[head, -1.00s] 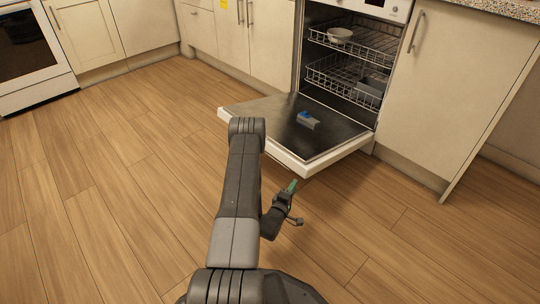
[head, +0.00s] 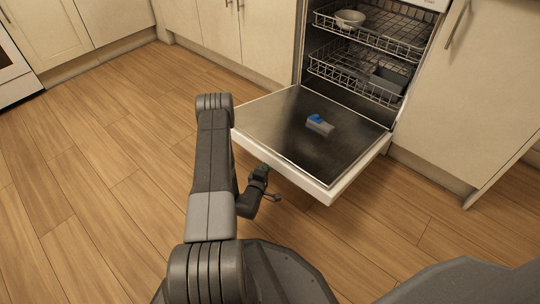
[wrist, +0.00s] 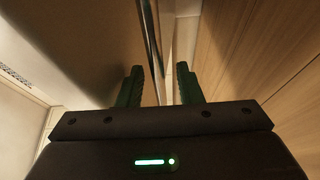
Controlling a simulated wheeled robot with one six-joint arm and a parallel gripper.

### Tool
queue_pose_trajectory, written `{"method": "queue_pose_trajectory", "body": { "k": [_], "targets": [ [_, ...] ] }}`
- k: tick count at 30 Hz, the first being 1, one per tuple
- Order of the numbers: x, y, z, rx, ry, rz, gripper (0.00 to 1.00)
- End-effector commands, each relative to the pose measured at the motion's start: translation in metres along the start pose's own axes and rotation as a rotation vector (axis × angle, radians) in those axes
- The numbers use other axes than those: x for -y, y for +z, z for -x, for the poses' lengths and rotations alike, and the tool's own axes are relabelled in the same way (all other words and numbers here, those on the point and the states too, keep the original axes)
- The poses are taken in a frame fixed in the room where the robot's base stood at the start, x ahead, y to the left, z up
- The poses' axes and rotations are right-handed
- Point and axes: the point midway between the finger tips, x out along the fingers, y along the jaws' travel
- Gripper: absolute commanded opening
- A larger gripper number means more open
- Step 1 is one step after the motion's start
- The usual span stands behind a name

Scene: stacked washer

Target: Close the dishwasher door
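The dishwasher door (head: 275,130) hangs open and lies about level in the head view, its dark inner face up and its white rim toward me. A small blue and white item (head: 319,124) lies on it. My gripper (head: 263,167) is low beside the door's front edge, at the near left, and its green tips seem to reach under that edge. In the wrist view, the two fingers of my gripper (wrist: 162,85) stand apart with nothing held between them. A panel edge lies beyond the fingers; I cannot tell whether they touch it.
Inside the dishwasher, the upper rack (head: 385,35) holds a white bowl (head: 350,18). The lower rack (head: 345,68) holds a grey container (head: 388,80). Cabinets stand on both sides. The wood floor (head: 100,190) at left is clear.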

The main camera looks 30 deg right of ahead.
Motion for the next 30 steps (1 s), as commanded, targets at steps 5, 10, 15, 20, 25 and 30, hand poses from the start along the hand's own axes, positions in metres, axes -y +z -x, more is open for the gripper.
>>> {"method": "queue_pose_trajectory", "body": {
  "k": [5, 10, 15, 20, 25, 30],
  "targets": [
    [0.0, 0.001, 0.001, 0.0, 0.0, 0.0, 0.33],
    [0.0, 0.001, 0.001, 0.0, 0.0, 0.0, 0.29],
    [0.0, 0.001, 0.001, 0.0, 0.0, 0.0, 0.0],
    [0.0, 0.001, 0.001, 0.0, 0.001, 0.0, 0.0],
    [-0.006, 0.001, 0.0, 0.0, -0.004, -0.003, 0.0],
    [-0.028, 0.001, -0.002, 0.0, -0.03, -0.015, 0.0]
  ]
}}
